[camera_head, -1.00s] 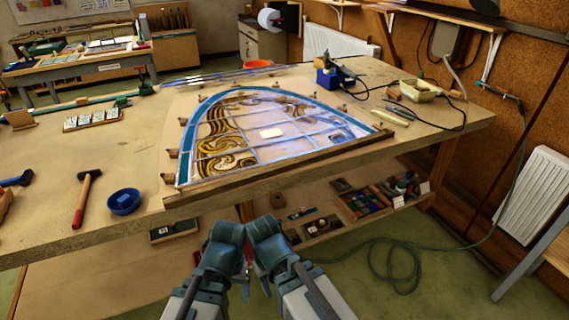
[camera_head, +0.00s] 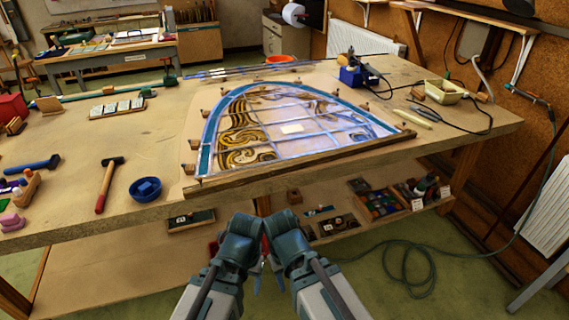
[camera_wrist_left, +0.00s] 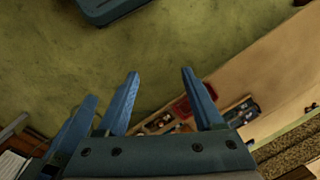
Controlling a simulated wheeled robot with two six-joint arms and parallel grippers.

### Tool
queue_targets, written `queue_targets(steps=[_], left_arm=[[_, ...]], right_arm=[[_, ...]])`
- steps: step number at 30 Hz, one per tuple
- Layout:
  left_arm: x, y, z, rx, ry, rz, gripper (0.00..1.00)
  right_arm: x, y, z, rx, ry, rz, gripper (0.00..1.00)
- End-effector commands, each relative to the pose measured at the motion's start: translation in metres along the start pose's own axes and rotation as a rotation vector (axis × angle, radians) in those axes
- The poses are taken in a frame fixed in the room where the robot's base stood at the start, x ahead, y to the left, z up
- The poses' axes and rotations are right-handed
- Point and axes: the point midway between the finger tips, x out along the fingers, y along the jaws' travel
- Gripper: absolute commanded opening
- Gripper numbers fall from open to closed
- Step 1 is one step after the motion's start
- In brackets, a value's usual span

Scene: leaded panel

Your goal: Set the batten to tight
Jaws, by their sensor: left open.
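A long brown wooden batten (camera_head: 310,160) lies along the straight front edge of the leaded panel (camera_head: 280,127), close to the bench's front edge. It looks parallel to the panel's edge; whether a gap lies between them is too small to tell. My left gripper (camera_head: 256,284) hangs low in front of the bench, below and apart from the batten. In the left wrist view its two blue fingers (camera_wrist_left: 162,78) are spread with nothing between them. My right gripper (camera_head: 278,284) hangs close beside it, pointing down; its finger opening is not clear.
Small wooden blocks (camera_head: 191,143) stand around the panel's arch. A hammer (camera_head: 108,185) and a blue bowl (camera_head: 146,189) lie on the bench left of the panel. A soldering station (camera_head: 352,75) and a cream tray (camera_head: 444,91) are at right. A shelf with boxes (camera_head: 380,199) is under the bench.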

Motion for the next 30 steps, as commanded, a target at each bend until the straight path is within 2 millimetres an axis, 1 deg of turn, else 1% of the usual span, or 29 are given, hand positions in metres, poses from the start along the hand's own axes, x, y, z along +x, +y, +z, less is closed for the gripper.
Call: queue_targets(steps=[1, 5, 7, 9, 11, 14, 15, 17, 18, 20, 21, 24, 27, 30], left_arm=[[0.000, 0.000, 0.000, 0.000, 0.000, 0.000, 0.58], [-0.001, -0.002, -0.002, 0.007, 0.004, 0.004, 0.34], [-0.006, -0.007, -0.007, 0.034, 0.021, 0.023, 0.22], [-0.013, -0.020, -0.019, 0.090, 0.058, 0.054, 0.09], [-0.022, -0.035, -0.032, 0.159, 0.109, 0.086, 0.00], [-0.040, -0.071, -0.057, 0.295, 0.232, 0.121, 0.00], [-0.047, -0.087, -0.066, 0.350, 0.286, 0.123, 0.00], [-0.059, -0.113, -0.079, 0.428, 0.369, 0.111, 0.00], [-0.067, -0.131, -0.086, 0.476, 0.422, 0.095, 0.00], [-0.078, -0.158, -0.094, 0.541, 0.496, 0.059, 0.00], [-0.085, -0.175, -0.099, 0.579, 0.539, 0.031, 0.00], [-0.099, -0.214, -0.105, 0.657, 0.622, -0.046, 0.00], [-0.110, -0.241, -0.108, 0.710, 0.674, -0.113, 0.00], [-0.115, -0.258, -0.108, 0.742, 0.701, -0.157, 0.00]], right_arm=[[0.000, 0.000, 0.000, 0.000, 0.000, 0.000, 0.50], [-0.002, 0.000, 0.000, 0.000, 0.000, 0.000, 0.50], [-0.007, 0.001, 0.000, 0.000, 0.000, 0.000, 0.50], [-0.015, 0.001, 0.001, 0.000, 0.000, 0.000, 0.50], [-0.025, 0.002, 0.001, 0.000, 0.000, 0.000, 0.50], [-0.041, 0.004, 0.002, 0.000, 0.000, 0.000, 0.50], [-0.048, 0.004, 0.003, 0.000, 0.000, 0.000, 0.50], [-0.057, 0.005, 0.003, 0.000, 0.000, 0.000, 0.50], [-0.062, 0.006, 0.004, 0.000, 0.000, 0.000, 0.50], [-0.070, 0.007, 0.004, 0.000, 0.000, 0.000, 0.50], [-0.074, 0.007, 0.004, 0.000, 0.000, 0.000, 0.50], [-0.083, 0.008, 0.005, 0.000, 0.000, 0.000, 0.50], [-0.088, 0.009, 0.005, 0.000, 0.000, 0.000, 0.50], [-0.091, 0.009, 0.005, 0.000, 0.000, 0.000, 0.50]])
